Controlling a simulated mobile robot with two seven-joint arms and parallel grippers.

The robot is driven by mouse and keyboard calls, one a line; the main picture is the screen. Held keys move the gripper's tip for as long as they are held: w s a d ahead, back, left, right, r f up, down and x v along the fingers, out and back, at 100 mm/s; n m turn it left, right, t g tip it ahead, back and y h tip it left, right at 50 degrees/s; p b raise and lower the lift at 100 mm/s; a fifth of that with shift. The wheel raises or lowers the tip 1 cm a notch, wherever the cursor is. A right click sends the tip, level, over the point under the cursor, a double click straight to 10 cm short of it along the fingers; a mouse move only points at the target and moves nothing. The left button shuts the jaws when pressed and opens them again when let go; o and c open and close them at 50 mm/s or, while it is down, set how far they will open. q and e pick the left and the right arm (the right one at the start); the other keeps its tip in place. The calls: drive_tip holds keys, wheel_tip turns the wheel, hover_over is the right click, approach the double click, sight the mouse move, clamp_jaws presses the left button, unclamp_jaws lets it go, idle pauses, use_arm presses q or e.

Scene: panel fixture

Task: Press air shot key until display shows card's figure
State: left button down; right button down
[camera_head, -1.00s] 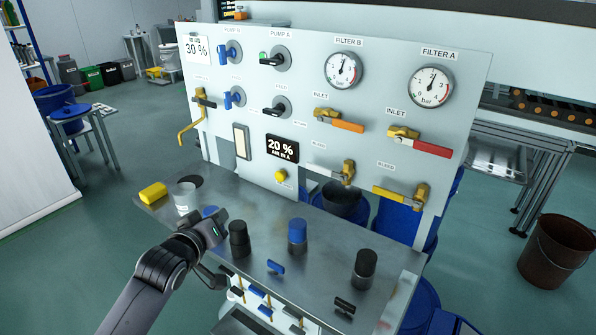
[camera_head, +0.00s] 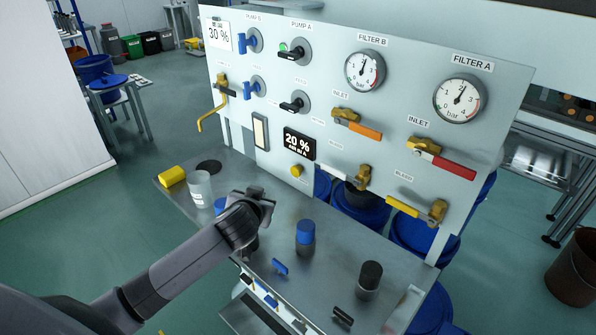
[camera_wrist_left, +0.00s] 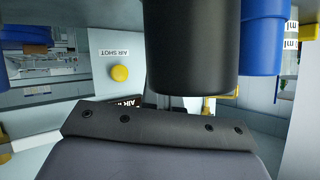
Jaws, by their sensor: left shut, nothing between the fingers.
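The air shot key (camera_head: 297,171) is a round yellow button on the panel, below the black display (camera_head: 299,144). The display reads 20 % AIR IN A. The white card (camera_head: 218,34) at the panel's top left reads 30 %. My left gripper (camera_head: 262,197) is shut and empty above the bench, in front of and left of the key, apart from it. In the left wrist view the key (camera_wrist_left: 119,73) shows beside its AIR SHOT label, with the display (camera_wrist_left: 127,103) partly hidden by my gripper (camera_wrist_left: 160,128). My right gripper is not in view.
On the bench, a blue-topped jar (camera_head: 305,238) and a black-topped jar (camera_head: 369,280) stand right of my gripper. Yellow valves with orange (camera_head: 357,128) and red (camera_head: 442,160) handles jut from the panel.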

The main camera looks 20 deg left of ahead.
sight(297, 170)
use_arm(q)
drive_tip(key=w+d+b, duration=0.1)
drive_tip(key=w, duration=0.1)
drive_tip(key=w+b, duration=0.2)
drive_tip(key=w, duration=0.1)
drive_tip(key=w+d+b, duration=0.1)
drive_tip(key=w, duration=0.1)
drive_tip(key=shift+w+d+f+b, duration=0.1)
drive_tip(key=shift+w+d+b, duration=0.1)
drive_tip(key=shift+d+b, duration=0.1)
drive_tip(key=shift+w+d, duration=0.2)
drive_tip(key=shift+w, duration=0.3)
idle(1.5)
drive_tip(key=shift+w+d, duration=0.15)
drive_tip(key=shift+w, duration=0.25)
